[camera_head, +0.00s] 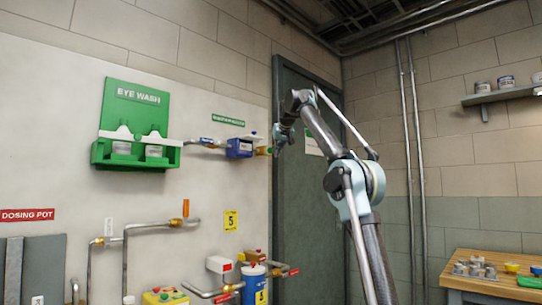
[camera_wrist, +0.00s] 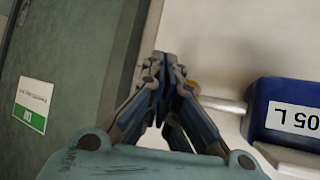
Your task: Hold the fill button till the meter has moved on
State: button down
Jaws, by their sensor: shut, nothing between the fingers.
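A blue meter (camera_head: 239,148) sits on the pipe right of the eye-wash station. In the wrist view the blue meter (camera_wrist: 262,118) is at the right, cut off by the edge, with a white label partly reading "05 L". My gripper (camera_head: 277,150) is shut and empty, just right of the meter's brass pipe end in the head view. In the wrist view my gripper's fingertips (camera_wrist: 162,62) meet near the door edge, apart from the meter. A yellow box (camera_head: 165,297) with red and green parts is cut off at the bottom; I cannot tell whether the fill button is there.
A green eye-wash station (camera_head: 135,120) hangs on the white panel. Pipes with a brass valve (camera_head: 183,222) run below. A blue canister (camera_head: 253,285) stands low by red-handled valves. A dark door (camera_head: 300,215) is behind my arm. A wooden bench (camera_head: 490,270) stands at right.

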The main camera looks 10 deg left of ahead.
jog(key=shift+a, duration=0.15)
dwell(0.3)
jog(key=shift+w+a, duration=0.1)
jog(key=shift+a, duration=0.15)
jog(key=shift+w+a+r, duration=0.1)
jog(key=shift+w+a, duration=0.25)
jog(key=shift+a, duration=0.05)
dwell(6.8)
